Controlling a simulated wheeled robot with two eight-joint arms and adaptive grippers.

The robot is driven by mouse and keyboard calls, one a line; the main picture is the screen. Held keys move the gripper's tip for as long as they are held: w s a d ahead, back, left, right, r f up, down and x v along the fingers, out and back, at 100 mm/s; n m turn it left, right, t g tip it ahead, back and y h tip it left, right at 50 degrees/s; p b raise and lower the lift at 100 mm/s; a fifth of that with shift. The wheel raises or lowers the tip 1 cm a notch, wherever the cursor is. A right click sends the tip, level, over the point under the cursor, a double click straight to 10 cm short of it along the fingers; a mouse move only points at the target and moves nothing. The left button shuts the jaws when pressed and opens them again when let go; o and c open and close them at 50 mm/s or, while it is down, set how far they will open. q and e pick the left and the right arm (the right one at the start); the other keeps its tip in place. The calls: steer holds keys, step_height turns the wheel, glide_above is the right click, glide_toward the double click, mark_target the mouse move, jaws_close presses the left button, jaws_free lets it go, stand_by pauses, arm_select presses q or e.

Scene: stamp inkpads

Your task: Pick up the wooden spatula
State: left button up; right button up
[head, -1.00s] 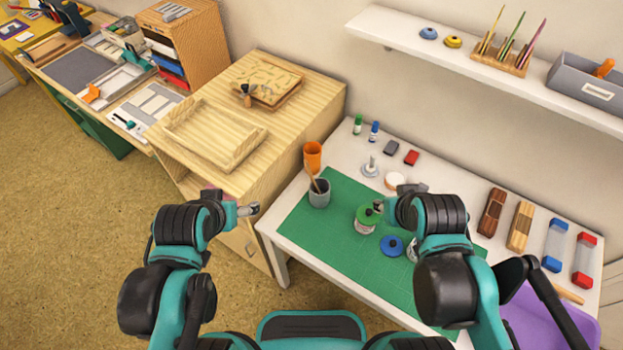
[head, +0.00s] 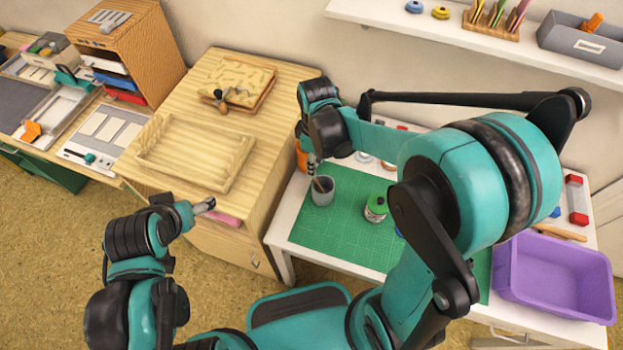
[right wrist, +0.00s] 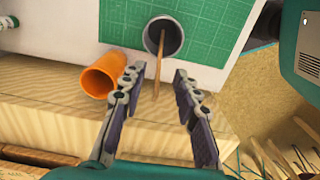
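The wooden spatula (right wrist: 159,62) stands leaning in a grey cup (right wrist: 176,36) on the green mat; its handle sticks out over the rim. In the head view the spatula (head: 317,184) and the cup (head: 323,195) show just below my right gripper (head: 311,163). In the right wrist view my right gripper (right wrist: 158,88) is open, with the handle's end between its two fingertips and no clear contact. My left gripper (head: 205,206) is at the left, in front of the wooden cabinet, away from the cup; its fingers are too small to judge.
An orange cup (right wrist: 103,76) lies close beside the right gripper's left finger in the wrist view. A purple bin (head: 555,280) is at the right. My right arm hides much of the table.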

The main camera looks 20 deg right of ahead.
mark_target(315, 180)
steer(key=f+b, duration=0.1)
steer(key=f, duration=0.2)
steer(key=f+b, duration=0.1)
steer(key=f, duration=0.2)
steer(key=shift+w+a+b, duration=0.2)
steer(key=shift+b, duration=0.2)
jaws_close()
